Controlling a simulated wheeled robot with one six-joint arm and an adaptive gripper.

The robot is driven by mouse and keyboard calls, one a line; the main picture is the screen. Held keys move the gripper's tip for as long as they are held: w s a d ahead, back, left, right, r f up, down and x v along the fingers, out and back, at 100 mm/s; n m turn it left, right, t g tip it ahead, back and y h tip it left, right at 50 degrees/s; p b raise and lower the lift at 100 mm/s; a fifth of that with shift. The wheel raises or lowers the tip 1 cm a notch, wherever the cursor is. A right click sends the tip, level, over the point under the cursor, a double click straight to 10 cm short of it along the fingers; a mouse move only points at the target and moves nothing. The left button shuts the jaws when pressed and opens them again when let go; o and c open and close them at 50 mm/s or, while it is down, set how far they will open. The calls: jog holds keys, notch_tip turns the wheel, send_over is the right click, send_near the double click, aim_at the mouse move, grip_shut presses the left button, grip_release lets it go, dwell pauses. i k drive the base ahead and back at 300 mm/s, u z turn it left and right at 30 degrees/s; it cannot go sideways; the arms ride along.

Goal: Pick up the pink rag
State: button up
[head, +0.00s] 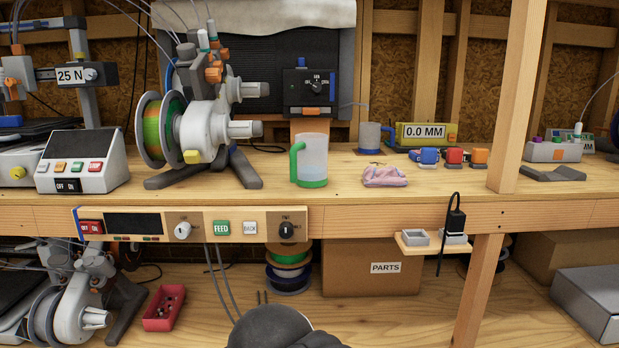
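The pink rag (384,176) lies crumpled on the wooden workbench (450,187), right of the middle of the head view. It sits near the bench's front edge, to the right of a clear jug with a green handle and base (312,162). A gap of bare wood separates the rag from the jug. A dark rounded part of my own arm shows at the bottom middle, below the bench. My gripper's fingers are not visible in this view.
Blue, red and orange blocks (452,156) and a grey mug (370,136) stand behind the rag. A wooden post (517,100) rises to its right. Bare wood surrounds the rag's front and right.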

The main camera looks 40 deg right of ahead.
aim_at(389, 177)
jog(key=u, duration=0.35)
jog(key=i, duration=1.05)
jog(key=z, duration=2.8)
